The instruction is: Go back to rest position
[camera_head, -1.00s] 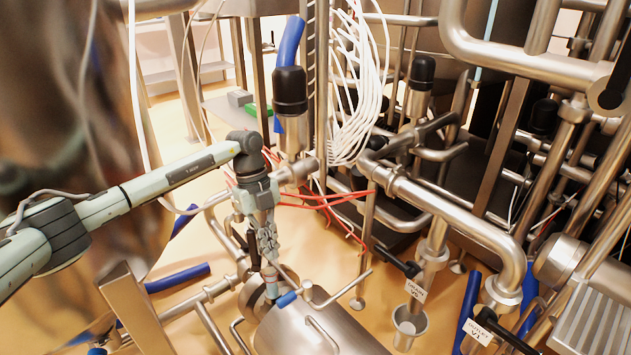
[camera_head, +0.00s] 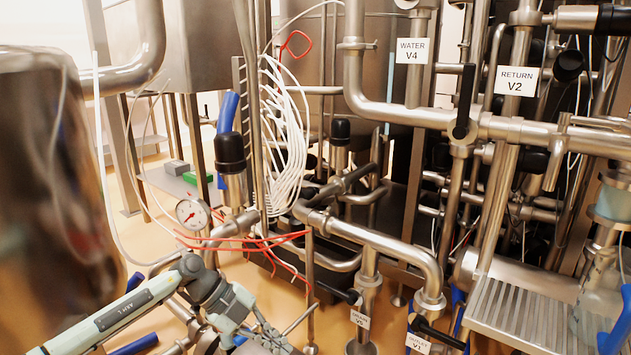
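My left arm comes in low from the left. Its gripper (camera_head: 272,342) is at the bottom edge, below and left of the OUTLET V1 label (camera_head: 417,343) and the V5-like label (camera_head: 360,319). The fingers are small and partly cut off by the frame, so I cannot tell whether they are open or shut. I see nothing clearly held in them. A bit of blue shows beside them. My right gripper is not clearly in view.
A red-needled gauge (camera_head: 192,213) and red cables (camera_head: 262,241) are just above my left wrist. Pipes with the WATER V4 label (camera_head: 413,51) and RETURN V2 label (camera_head: 515,80) fill the right. A ribbed metal tray (camera_head: 525,312) and glass vessel (camera_head: 596,308) stand lower right.

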